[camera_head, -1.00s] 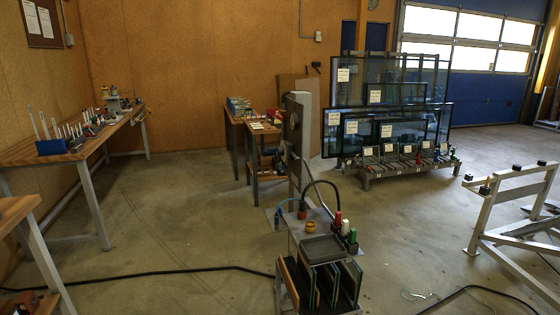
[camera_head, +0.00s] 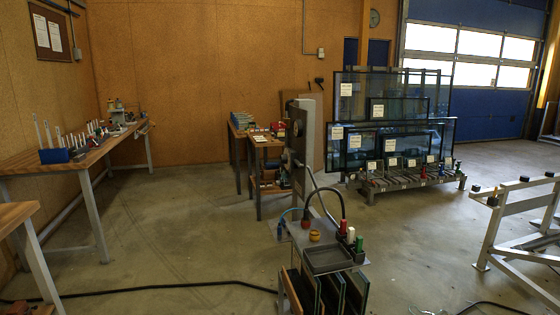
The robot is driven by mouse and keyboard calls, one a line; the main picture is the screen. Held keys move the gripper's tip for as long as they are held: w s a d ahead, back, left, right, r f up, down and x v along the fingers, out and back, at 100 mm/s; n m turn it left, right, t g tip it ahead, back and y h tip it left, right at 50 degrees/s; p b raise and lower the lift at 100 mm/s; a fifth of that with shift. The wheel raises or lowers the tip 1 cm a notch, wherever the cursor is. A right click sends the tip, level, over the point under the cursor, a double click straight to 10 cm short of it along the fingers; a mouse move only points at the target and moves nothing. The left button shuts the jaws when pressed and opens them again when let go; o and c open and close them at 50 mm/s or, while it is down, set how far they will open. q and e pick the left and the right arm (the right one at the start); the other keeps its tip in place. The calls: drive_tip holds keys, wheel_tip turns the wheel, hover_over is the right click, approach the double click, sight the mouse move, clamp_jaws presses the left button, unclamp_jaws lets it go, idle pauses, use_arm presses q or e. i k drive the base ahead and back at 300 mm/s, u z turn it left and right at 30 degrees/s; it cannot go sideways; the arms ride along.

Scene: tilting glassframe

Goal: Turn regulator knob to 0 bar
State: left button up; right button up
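A grey upright post (camera_head: 307,145) stands on a small workstation near the centre of the view, seen nearly edge-on. A dark round part like a gauge (camera_head: 297,128) is on its left face. Below it, small fittings (camera_head: 290,160) stick out to the left, with a pale hose running down to the right. The regulator knob cannot be told apart among these fittings, and no scale or pressure reading is legible. Neither of my grippers is in view.
The workstation has a grey tray (camera_head: 328,260), a yellow-orange pot (camera_head: 315,236) and several small bottles. A glass rack (camera_head: 410,183) stands behind right, workbenches (camera_head: 90,165) at left, a metal frame (camera_head: 500,235) at right. A black cable (camera_head: 150,289) crosses the floor. Floor left of the workstation is mostly clear.

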sight(282, 159)
drive_tip(key=u, duration=0.45)
drive_tip(key=k, duration=1.1)
drive_tip(key=u, duration=0.75)
drive_tip(key=i, duration=2.8)
drive_tip(key=z, duration=0.15)
drive_tip(key=i, duration=2)
drive_tip(key=z, duration=0.8)
drive_tip(key=i, duration=1.55)
drive_tip(key=z, duration=2.15)
drive_tip(key=i, duration=1)
drive_tip(key=z, duration=0.75)
